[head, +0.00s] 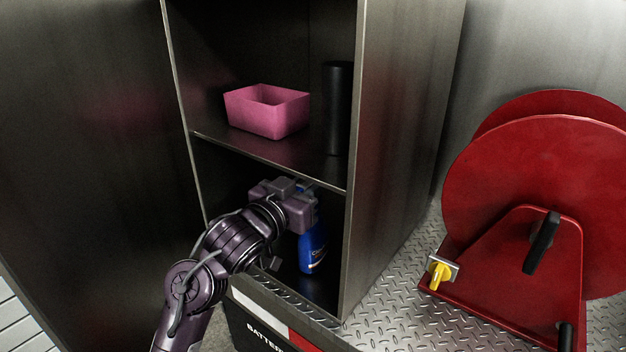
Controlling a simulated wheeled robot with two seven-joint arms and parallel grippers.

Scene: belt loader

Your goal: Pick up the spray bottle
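The blue spray bottle (312,248) stands upright in the lower compartment of the metal cabinet, near its right wall. White lettering shows on its side. My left arm comes in from the bottom left, and its gripper (303,205) is at the upper part of the bottle, just below the shelf. The gripper body covers most of the bottle's top. The fingertips are hidden, so I cannot tell whether they are open, shut or touching the bottle. My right gripper is not in view.
The cabinet shelf (285,158) above holds a pink bin (268,112) and a black cylinder (337,108). The cabinet's right wall (400,150) is close to the bottle. A red reel (540,190) with a yellow valve (439,274) stands on the diamond-plate floor at right.

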